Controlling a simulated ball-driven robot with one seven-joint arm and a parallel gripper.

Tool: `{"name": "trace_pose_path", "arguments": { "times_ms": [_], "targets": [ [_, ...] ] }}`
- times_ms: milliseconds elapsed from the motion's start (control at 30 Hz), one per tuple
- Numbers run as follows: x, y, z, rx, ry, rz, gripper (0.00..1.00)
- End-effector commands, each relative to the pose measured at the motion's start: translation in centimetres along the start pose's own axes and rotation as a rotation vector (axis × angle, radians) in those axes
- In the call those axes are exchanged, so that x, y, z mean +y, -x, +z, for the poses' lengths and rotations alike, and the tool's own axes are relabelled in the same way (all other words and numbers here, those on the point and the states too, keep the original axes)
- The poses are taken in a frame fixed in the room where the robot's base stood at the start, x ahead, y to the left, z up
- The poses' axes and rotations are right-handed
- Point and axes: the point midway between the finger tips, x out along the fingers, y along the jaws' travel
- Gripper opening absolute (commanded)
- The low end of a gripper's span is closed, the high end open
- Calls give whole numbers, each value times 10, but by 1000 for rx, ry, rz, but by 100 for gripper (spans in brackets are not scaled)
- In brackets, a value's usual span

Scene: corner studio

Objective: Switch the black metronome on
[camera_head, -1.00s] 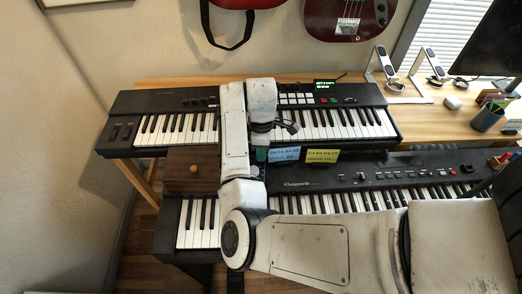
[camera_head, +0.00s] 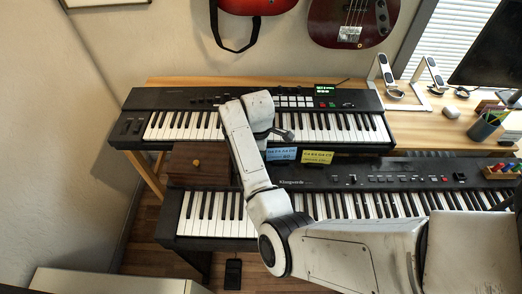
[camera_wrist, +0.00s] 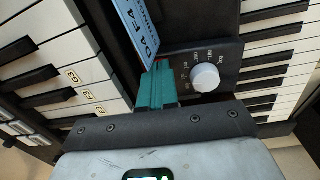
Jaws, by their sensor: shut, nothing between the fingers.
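In the wrist view, a black box with a white round knob and printed numbers around it, which looks like the black metronome (camera_wrist: 228,62), stands between two keyboards. The teal fingers of my gripper (camera_wrist: 157,86) are shut and empty, close beside the knob on its left. A small red part shows just past the fingertips; I cannot tell whether they touch it. In the head view, my arm hides the metronome and the fingertips.
A blue card (camera_head: 281,155) and a yellow card (camera_head: 317,157) stand between the upper keyboard (camera_head: 350,98) and lower keyboard (camera_head: 345,168). A brown wooden box (camera_head: 200,177) with a yellow knob sits left of my arm. A pen cup (camera_head: 484,127) stands far right.

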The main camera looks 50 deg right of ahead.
Motion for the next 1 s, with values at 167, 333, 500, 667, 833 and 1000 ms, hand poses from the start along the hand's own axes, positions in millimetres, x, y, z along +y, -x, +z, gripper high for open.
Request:
{"name": "trace_pose_path", "arguments": {
  "times_ms": [167, 333, 500, 667, 833, 1000],
  "targets": [
    [6, -6, 0, 3, 2, -4, 0],
    [13, -6, 1, 2, 1, -3, 0],
    [13, -5, 2, 2, 0, -2, 0],
    [14, -5, 2, 1, -2, -1, 0],
    [14, 1, 2, 0, -3, 0, 0],
    [15, 16, -3, -1, -4, 3, 0]
  ]
}}
